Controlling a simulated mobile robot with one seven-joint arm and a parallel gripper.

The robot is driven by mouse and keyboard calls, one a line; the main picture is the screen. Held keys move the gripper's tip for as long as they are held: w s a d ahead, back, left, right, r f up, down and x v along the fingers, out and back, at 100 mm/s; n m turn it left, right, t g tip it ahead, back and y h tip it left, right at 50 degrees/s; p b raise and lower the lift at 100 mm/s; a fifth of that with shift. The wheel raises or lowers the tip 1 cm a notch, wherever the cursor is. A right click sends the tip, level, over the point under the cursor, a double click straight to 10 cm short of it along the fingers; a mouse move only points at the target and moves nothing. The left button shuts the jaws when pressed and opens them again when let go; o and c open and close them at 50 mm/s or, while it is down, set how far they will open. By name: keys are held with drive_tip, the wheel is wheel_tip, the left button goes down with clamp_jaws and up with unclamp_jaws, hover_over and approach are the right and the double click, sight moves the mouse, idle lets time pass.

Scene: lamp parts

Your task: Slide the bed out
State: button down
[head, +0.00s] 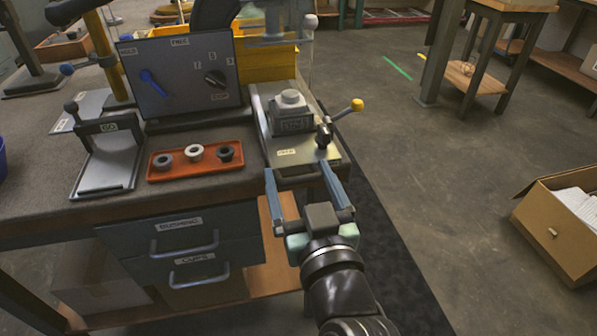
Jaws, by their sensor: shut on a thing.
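The bed (314,155) is a light grey plate at the right end of the workbench, with a small label near its front. A grey block with a round top (291,108) stands on it. My gripper (298,170) is at the bed's front edge, below the block, with one blue finger at each side of the front part. It is shut on the bed's front; the exact contact is hard to see.
A lever with a yellow knob (356,105) sticks out at the bed's right. An orange tray (197,160) with three round parts lies left. A dial panel (183,78) stands behind it. Drawers (190,245) are below. The floor at right is clear up to a cardboard box (545,233).

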drive_tip(key=shift+s+a, duration=0.2)
drive_tip(key=shift+s, duration=0.1)
drive_tip(key=shift+f, duration=0.15)
drive_tip(key=shift+c, duration=0.2)
unclamp_jaws()
drive_tip(key=shift+s, duration=0.1)
drive_tip(key=shift+o, duration=0.2)
drive_tip(key=shift+s, duration=0.1)
drive_tip(key=p+v, duration=0.2)
drive_tip(key=v, duration=1.1)
drive_tip(key=shift+d, duration=0.2)
